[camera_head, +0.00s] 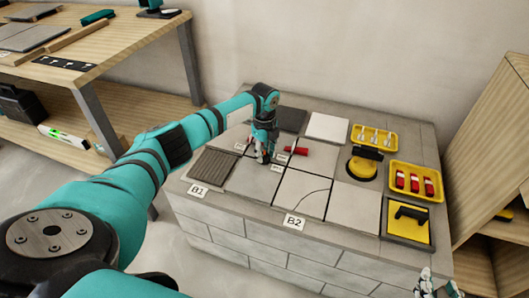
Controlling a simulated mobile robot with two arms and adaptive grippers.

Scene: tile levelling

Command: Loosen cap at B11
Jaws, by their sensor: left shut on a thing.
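My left gripper (264,157) points down at a joint between the grey tiles on the block-built bench. It is shut on what seems to be a cap, mostly hidden between the fingers. Small white labels stand around it, too small to read, so I cannot confirm B11. A red cylindrical piece (297,151) lies on the tiles just right of the gripper, apart from it. My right gripper (438,288) is at the bottom right edge, partly cut off and away from the tiles; its opening is unclear.
Plates B1 (198,190) and B2 (294,222) mark the bench front. On the right are a yellow tray with red pieces (417,180), another with pale pieces (373,138), a round yellow tool (362,168) and a black-handled tool (408,220).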

